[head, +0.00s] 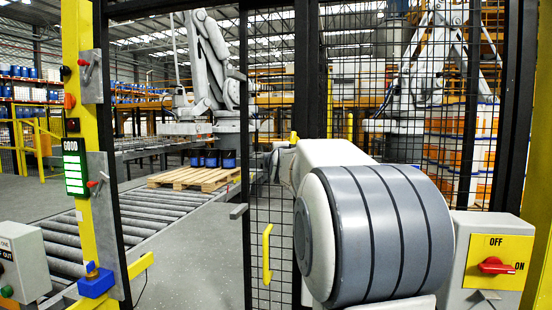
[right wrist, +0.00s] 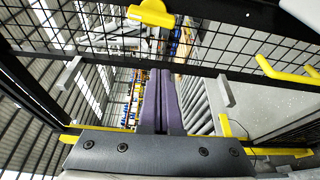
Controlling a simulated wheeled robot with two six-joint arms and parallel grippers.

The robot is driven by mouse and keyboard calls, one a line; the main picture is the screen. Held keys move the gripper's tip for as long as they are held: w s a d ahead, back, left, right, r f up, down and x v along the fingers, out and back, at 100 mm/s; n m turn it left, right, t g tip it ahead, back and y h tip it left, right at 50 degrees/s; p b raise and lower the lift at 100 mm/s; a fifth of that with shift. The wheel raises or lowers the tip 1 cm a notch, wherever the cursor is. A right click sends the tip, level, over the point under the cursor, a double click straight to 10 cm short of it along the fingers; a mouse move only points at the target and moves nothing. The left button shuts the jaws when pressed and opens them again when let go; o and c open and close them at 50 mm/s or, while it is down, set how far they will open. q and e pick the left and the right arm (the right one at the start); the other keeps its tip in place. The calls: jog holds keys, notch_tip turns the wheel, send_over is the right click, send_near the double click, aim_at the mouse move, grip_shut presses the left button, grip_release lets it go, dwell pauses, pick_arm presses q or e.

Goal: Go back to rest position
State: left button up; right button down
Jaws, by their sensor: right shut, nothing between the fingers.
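My right gripper (right wrist: 160,75) shows in the right wrist view with its two dark purple fingers together and nothing between them. The fingers point toward the wire mesh fence (right wrist: 70,32) and its black frame; I cannot tell how far apart they are. In the head view my right arm fills the lower right, and its big grey and white joint hides the gripper. My left gripper is in neither view.
A black mesh gate (head: 267,205) with a yellow handle (head: 267,252) stands beside my arm. A switch box (head: 490,265) is at right, a green GOOD display (head: 74,173) at left.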

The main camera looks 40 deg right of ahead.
dwell(0.5)
